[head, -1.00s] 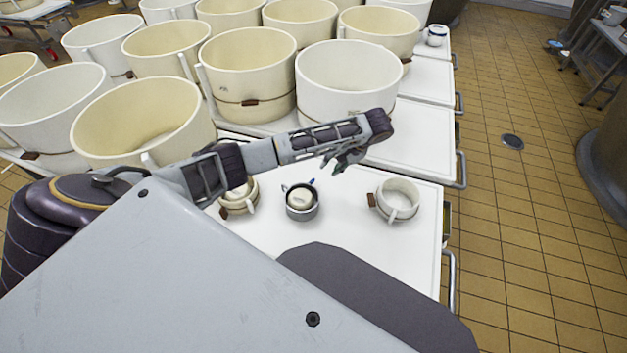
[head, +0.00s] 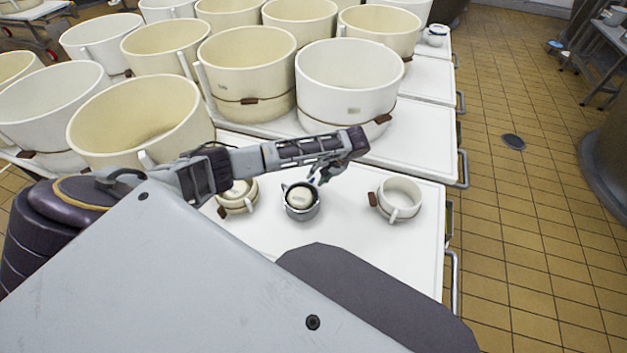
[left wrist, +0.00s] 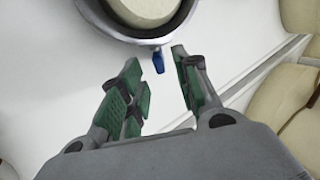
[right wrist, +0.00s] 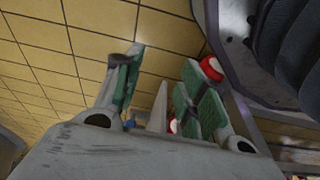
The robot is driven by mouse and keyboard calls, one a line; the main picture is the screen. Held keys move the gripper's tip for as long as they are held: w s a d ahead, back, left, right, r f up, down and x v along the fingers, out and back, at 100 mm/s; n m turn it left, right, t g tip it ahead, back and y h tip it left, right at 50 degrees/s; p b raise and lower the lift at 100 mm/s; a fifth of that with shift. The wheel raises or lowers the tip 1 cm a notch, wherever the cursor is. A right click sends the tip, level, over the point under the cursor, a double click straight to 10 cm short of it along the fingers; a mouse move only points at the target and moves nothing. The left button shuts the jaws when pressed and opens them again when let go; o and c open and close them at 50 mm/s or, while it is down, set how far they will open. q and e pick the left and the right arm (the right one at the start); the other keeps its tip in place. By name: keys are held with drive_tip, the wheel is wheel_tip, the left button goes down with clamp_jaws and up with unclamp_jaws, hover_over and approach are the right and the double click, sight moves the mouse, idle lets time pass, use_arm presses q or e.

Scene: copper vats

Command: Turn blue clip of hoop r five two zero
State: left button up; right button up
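A grey metal hoop (head: 301,213) with a cream round piece (head: 299,197) inside it stands on the white table, between two cream hooped pots. In the left wrist view the hoop's grey rim (left wrist: 183,12) shows at the top, and its blue clip (left wrist: 158,62) sticks out toward my gripper. I cannot read a label on it. My left gripper (head: 318,176) is just behind and right of the hoop. In the left wrist view its green-padded fingers (left wrist: 162,75) are open, with the clip just beyond the gap between them. My right gripper (right wrist: 155,75) is open and empty, away from the table.
A cream pot (head: 236,198) stands close left of the hoop and another (head: 400,192) stands to its right. Several large cream vats, including a white one (head: 345,75), stand behind. The table (head: 340,245) is bare in front. The tiled floor (head: 530,220) lies right.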

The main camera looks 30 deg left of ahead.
sight(314, 178)
use_arm(q)
drive_tip(key=shift+b+x, duration=0.35)
drive_tip(key=shift+x, duration=1.6)
use_arm(e)
drive_tip(key=shift+w+a+r, duration=0.25)
drive_tip(key=shift+r, duration=0.3)
drive_tip(key=shift+w+a+r, duration=0.2)
drive_tip(key=shift+r, duration=0.3)
use_arm(q)
clamp_jaws()
